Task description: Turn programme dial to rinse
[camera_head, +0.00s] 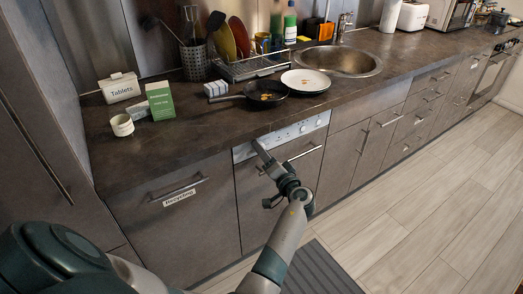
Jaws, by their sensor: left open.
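The dishwasher's pale control panel (283,136) runs along the top of its front, under the worktop edge. It carries small marks and round controls, too small to tell which is the programme dial or where it points. My left gripper (262,176) is in front of the dishwasher door (248,205), open with its fingers spread. One finger reaches up to the panel's lower left part and covers some of it; I cannot tell whether it touches. The other finger is lower, in front of the door. My right gripper is not in view.
The dishwasher handle (305,153) sticks out just right of my gripper. A drawer labelled Recycling (180,196) is to the left. A black pan (262,95) and a white plate (306,80) stand on the worktop (200,130) above. The floor to the right is clear.

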